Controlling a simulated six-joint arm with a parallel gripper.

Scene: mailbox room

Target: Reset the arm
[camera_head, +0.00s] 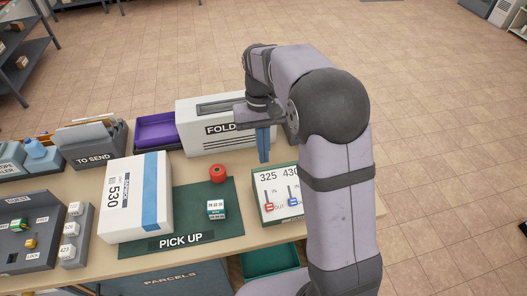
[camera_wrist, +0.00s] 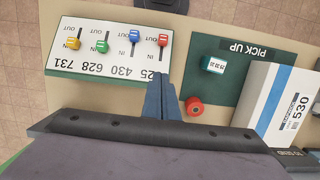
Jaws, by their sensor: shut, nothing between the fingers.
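My gripper (camera_head: 263,146) is shut and empty, with its blue fingers pointing down above the table. In the head view it hangs in front of the white FOLD box, between the red roll and the numbered panel. In the wrist view my gripper (camera_wrist: 160,100) shows its blue fingers together at the edge of the numbered panel (camera_wrist: 90,68). They appear apart from the red roll, though the height is hard to judge. My arm reaches from the lower right and hides part of the numbered panel (camera_head: 262,213) in the head view.
The FOLD box (camera_head: 190,112), purple tray (camera_head: 155,130) and TO SEND holder (camera_head: 92,148) stand behind. Open floor lies beyond.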

